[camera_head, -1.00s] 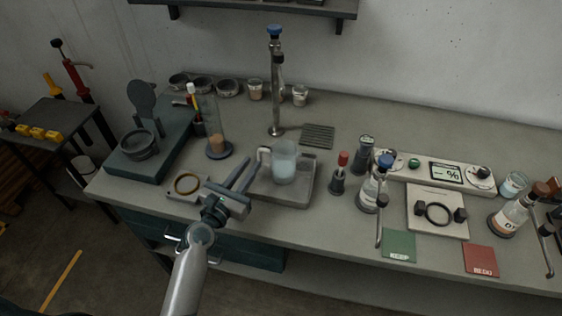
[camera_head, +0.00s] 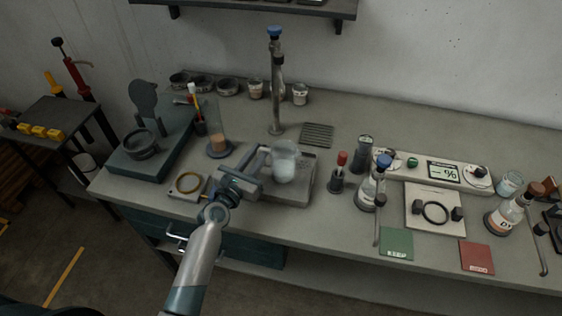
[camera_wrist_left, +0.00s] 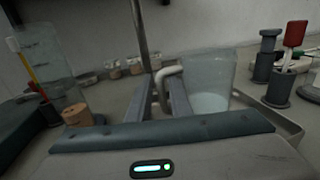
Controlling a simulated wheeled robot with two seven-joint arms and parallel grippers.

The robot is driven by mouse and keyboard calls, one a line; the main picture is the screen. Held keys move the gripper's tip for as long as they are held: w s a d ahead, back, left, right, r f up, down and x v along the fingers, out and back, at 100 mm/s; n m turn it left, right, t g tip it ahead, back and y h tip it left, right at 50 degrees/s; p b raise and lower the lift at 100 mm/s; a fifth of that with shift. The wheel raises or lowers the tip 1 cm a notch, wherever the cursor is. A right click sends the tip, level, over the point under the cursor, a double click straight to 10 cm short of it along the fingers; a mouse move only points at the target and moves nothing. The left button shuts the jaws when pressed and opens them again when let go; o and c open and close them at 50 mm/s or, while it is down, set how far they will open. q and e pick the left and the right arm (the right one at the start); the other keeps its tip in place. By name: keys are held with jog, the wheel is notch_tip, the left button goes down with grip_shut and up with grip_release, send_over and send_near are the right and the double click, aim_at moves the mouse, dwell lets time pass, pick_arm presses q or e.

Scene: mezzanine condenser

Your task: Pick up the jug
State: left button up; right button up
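The jug (camera_head: 284,166) is clear, with pale blue liquid low inside and a handle on its left side. It stands upright on a shallow grey tray (camera_head: 298,198). In the left wrist view the jug (camera_wrist_left: 212,80) is just right of centre, its pale handle curving towards my fingers. My left gripper (camera_head: 258,160) is level with the handle, its fingers pointing at it. In the left wrist view the left gripper (camera_wrist_left: 162,92) has a gap between its fingers, with the handle at their tips. Whether they touch it is unclear. My right gripper is out of view.
A tall tap (camera_head: 277,90) stands behind the tray. A glass cylinder (camera_head: 217,130) is to the left, and a red-topped holder (camera_head: 338,177) and blue-capped bottle (camera_head: 372,185) are to the right. A brass ring on a plate (camera_head: 188,183) lies beside my left gripper.

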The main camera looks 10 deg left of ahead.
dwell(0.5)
pick_arm(q)
grip_shut()
jog(key=shift+w+r, duration=0.1)
jog(key=shift+r, duration=0.15)
jog(key=shift+r, duration=0.3)
jog(key=shift+r+p, duration=0.45)
jog(key=shift+r, duration=1.8)
jog(key=shift+r+p, duration=0.35)
jog(key=shift+r, duration=1.75)
